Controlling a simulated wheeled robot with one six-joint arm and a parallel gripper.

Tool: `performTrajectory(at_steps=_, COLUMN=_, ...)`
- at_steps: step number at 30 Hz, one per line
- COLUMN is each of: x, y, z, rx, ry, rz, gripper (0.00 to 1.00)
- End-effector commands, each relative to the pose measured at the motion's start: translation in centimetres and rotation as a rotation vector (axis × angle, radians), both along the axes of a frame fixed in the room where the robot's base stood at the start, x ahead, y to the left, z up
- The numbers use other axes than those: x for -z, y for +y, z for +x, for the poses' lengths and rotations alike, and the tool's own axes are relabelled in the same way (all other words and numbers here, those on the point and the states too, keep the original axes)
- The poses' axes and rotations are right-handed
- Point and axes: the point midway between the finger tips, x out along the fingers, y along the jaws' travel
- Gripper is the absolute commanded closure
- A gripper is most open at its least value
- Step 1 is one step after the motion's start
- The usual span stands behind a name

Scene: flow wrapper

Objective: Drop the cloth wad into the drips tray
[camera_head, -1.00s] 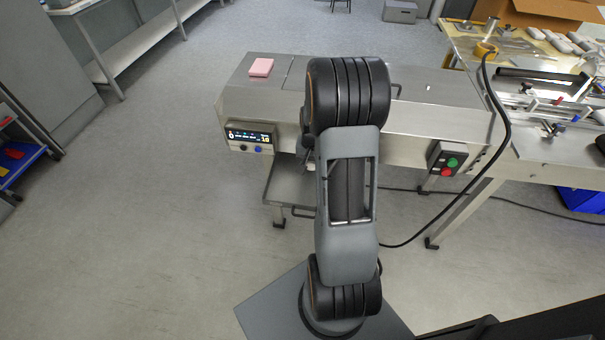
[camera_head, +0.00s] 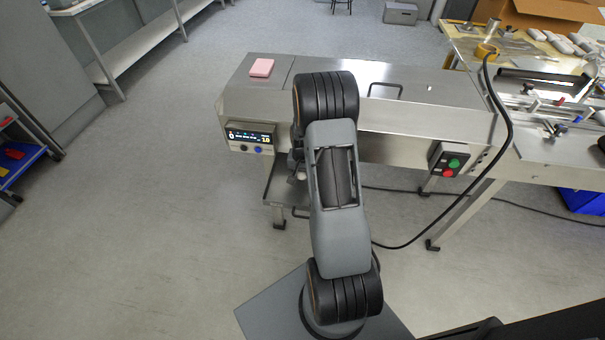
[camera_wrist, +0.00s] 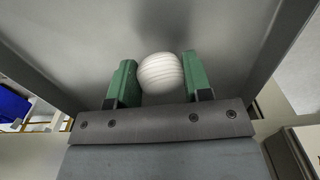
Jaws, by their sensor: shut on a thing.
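The cloth wad (camera_wrist: 162,73) is a white, ribbed, rounded lump. In the wrist view it sits between the two green fingers of my gripper (camera_wrist: 158,78), which is shut on it. In the head view my arm hides most of the gripper and the wad. The drips tray (camera_head: 281,183) appears to be the grey metal tray low under the left end of the machine, partly hidden by my arm. A grey metal surface with raised side edges (camera_wrist: 75,45) lies beyond the fingers in the wrist view; I cannot tell its distance from the wad.
The steel machine (camera_head: 430,85) stands over the tray, with a small display (camera_head: 249,138) and a green-red button box (camera_head: 449,160) on its front. A pink block (camera_head: 262,68) lies on top. A black cable (camera_head: 465,190) hangs at right.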

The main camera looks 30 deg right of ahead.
Motion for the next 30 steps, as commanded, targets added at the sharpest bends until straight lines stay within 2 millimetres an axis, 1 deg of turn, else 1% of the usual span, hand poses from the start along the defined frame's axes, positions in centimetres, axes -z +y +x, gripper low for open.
performTrajectory(at_steps=5, x=0.1, y=0.0, z=0.0, rx=0.000, ry=0.000, rz=0.000, gripper=0.76)
performTrajectory(at_steps=16, x=1.2, y=0.0, z=0.0, rx=0.000, ry=0.000, rz=0.000, gripper=0.76)
performTrajectory(at_steps=20, x=1.2, y=0.0, z=0.0, rx=0.000, ry=0.000, rz=0.000, gripper=0.76)
performTrajectory(at_steps=21, x=1.2, y=0.0, z=0.0, rx=0.000, ry=0.000, rz=0.000, gripper=0.51)
performTrajectory(at_steps=28, x=1.1, y=0.0, z=0.0, rx=0.000, ry=0.000, rz=0.000, gripper=0.29)
performTrajectory(at_steps=30, x=1.1, y=0.0, z=0.0, rx=0.000, ry=0.000, rz=0.000, gripper=0.29)
